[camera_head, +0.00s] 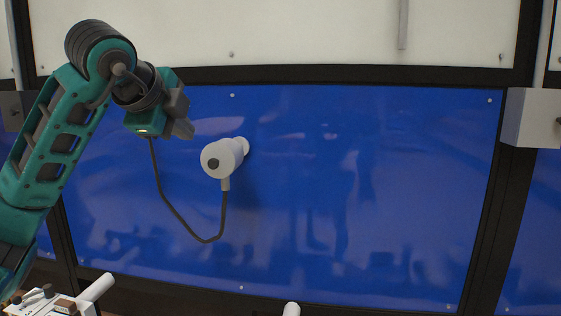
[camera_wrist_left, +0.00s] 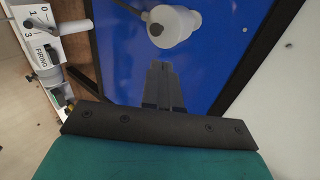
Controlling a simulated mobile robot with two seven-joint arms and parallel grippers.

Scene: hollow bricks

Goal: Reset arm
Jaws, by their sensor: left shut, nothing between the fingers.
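My left arm, teal and dark grey, comes in from the left in the head view. Its gripper (camera_head: 186,130) is shut and empty, in front of the blue wall panel. The gripper (camera_wrist_left: 160,68) also shows in the wrist view, its fingers together. A white cylindrical fitting (camera_head: 222,158) sticks out of the panel just right of and below the gripper, apart from it in the picture. The fitting (camera_wrist_left: 172,27) shows beyond the fingertips in the wrist view. A dark cable (camera_head: 178,214) hangs in a loop between the fitting and the gripper's wrist area. My right gripper is not in view.
The blue panel (camera_head: 370,200) has a dark frame (camera_head: 300,75). A white box (camera_head: 532,118) juts out at the right. A white unit with switches (camera_head: 50,303) stands at the lower left, and its marked dial (camera_wrist_left: 40,25) shows in the wrist view. The panel's right part is clear.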

